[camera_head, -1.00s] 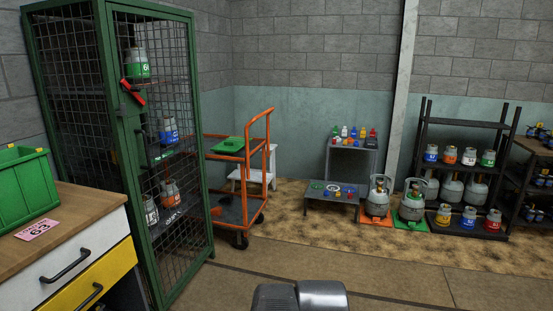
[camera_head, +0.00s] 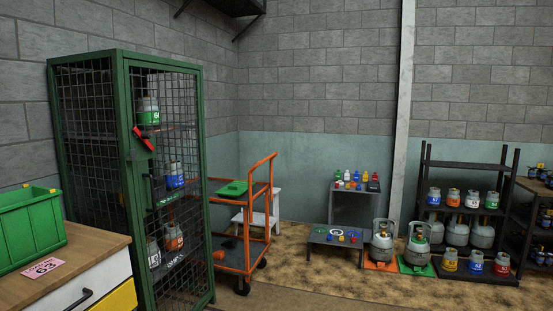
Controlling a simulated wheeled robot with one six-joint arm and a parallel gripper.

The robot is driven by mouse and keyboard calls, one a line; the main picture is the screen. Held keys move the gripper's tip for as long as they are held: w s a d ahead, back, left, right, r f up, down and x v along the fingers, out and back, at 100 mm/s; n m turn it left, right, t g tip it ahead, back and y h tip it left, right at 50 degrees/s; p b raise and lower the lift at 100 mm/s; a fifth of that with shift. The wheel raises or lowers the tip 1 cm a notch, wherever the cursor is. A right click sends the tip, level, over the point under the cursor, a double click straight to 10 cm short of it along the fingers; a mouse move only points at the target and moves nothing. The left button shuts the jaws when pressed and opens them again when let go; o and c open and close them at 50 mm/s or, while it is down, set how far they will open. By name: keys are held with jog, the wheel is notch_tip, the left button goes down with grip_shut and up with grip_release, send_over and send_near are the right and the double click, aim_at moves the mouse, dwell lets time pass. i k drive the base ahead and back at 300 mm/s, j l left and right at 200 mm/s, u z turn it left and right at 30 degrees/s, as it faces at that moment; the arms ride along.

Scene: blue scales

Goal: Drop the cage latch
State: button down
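The green mesh cage (camera_head: 122,140) stands at the left, upright against the block wall. Its red latch (camera_head: 144,138) sits on the front edge of the door, tilted, with its lower end to the right. A dark vertical handle shows below the latch. The door looks closed. Behind the mesh, several gas cylinders stand on shelves, one with a green band (camera_head: 149,117) and one with a blue band (camera_head: 175,180). My gripper is not in view.
A wooden-topped drawer unit (camera_head: 98,247) with a green bin (camera_head: 28,232) stands at the near left. An orange trolley (camera_head: 268,205) stands right of the cage. Low tables, loose cylinders and a black rack (camera_head: 465,166) line the back. The floor in front is clear.

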aim_at(143, 137)
jog(key=u, duration=1.05)
